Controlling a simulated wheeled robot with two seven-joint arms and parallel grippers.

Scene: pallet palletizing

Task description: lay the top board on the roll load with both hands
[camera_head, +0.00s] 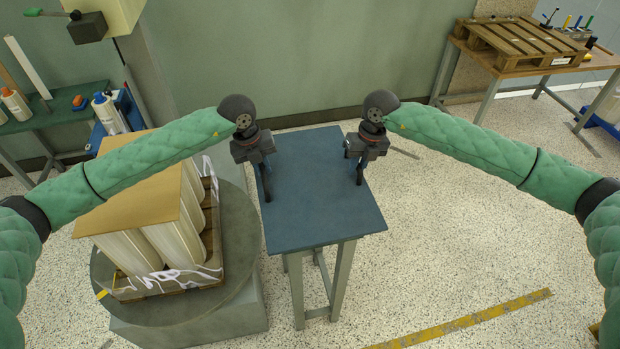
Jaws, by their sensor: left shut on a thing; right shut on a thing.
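The top board (315,215) appears as a flat dark blue panel lying level on a grey-legged stand in the middle. My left gripper (267,196) points down at its left side and is shut on it. My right gripper (360,180) points down near its right side and is also shut on it. The exact finger contact is small and dark. The roll load (160,245) stands to the left: several upright pale rolls on a wooden pallet, with clear wrap around the lower part. A brown sheet (135,200) covers its top. My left arm hides part of the load.
The load rests on a round grey turntable (110,290) close to the stand's left. A bench (520,68) with an empty wooden pallet (520,40) is at the back right. A green table (45,122) is at the back left. Yellow floor tape (470,318) crosses clear floor.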

